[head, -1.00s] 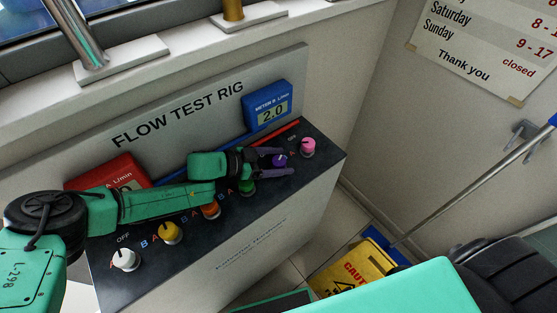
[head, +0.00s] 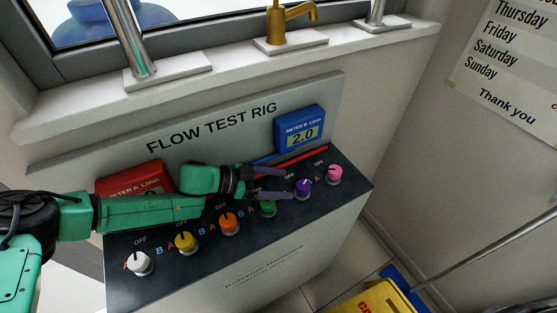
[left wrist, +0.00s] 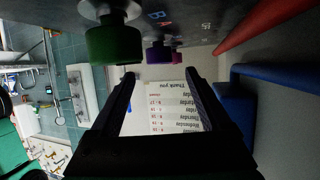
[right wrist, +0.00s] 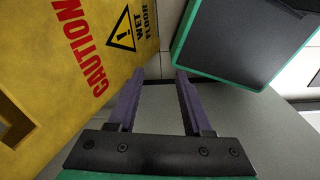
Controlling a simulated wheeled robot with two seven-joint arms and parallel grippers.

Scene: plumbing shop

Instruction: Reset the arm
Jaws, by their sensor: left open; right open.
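My left arm comes in from the left over the flow test rig (head: 265,262). My left gripper (head: 287,188) is open and empty, just left of the purple knob (head: 303,188) and above the green knob (head: 268,209), which it partly hides. In the left wrist view, the left gripper (left wrist: 160,76) has nothing between its fingers, and the green knob (left wrist: 113,42) is close beside it. My right gripper (right wrist: 160,74) shows only in the right wrist view, open and empty, beside a yellow wet-floor sign (right wrist: 85,60).
The rig also has white (head: 140,263), yellow (head: 186,242), orange (head: 229,223) and pink (head: 334,174) knobs. A red meter (head: 135,180) and a blue meter (head: 299,128) reading 2.0 stand behind. A windowsill (head: 225,85) with taps is above.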

